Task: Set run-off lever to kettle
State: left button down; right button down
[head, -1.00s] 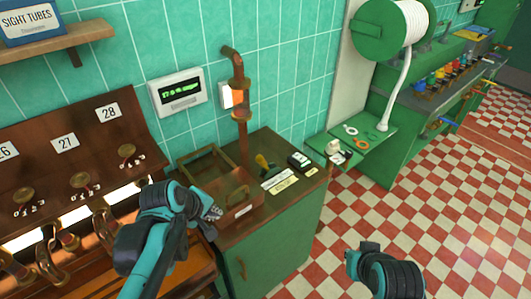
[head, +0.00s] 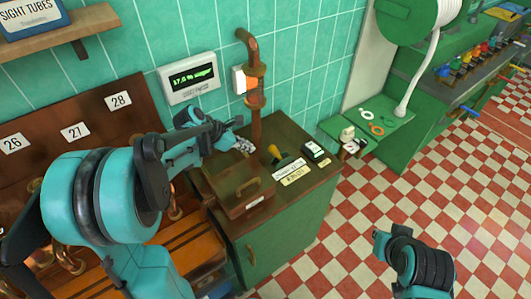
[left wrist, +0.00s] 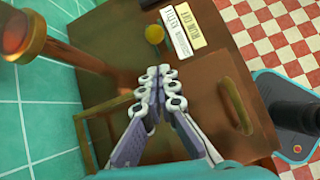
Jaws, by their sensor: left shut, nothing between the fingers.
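The run-off lever (head: 280,158) has a yellow knob and stands on the brown counter top beside small labels (head: 292,173). In the left wrist view the yellow knob (left wrist: 154,33) is ahead of the fingertips, near a label reading RUN OFF (left wrist: 187,31). My left gripper (head: 243,145) is shut and empty, above the wooden box and left of the lever, apart from it. In the left wrist view its fingertips (left wrist: 158,88) lie together. My right gripper (head: 381,242) is at the lower right over the floor; I cannot tell its finger state.
A copper pipe (head: 256,115) rises behind the left gripper. A display (head: 190,78) hangs on the tiled wall. A small black-and-white device (head: 314,150) lies right of the lever. Checkered floor is open at right.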

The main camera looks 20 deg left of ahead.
aim_at(277, 154)
pick_arm(q)
jog(key=b+x, duration=0.3)
jog(key=x, duration=0.7)
dwell(0.3)
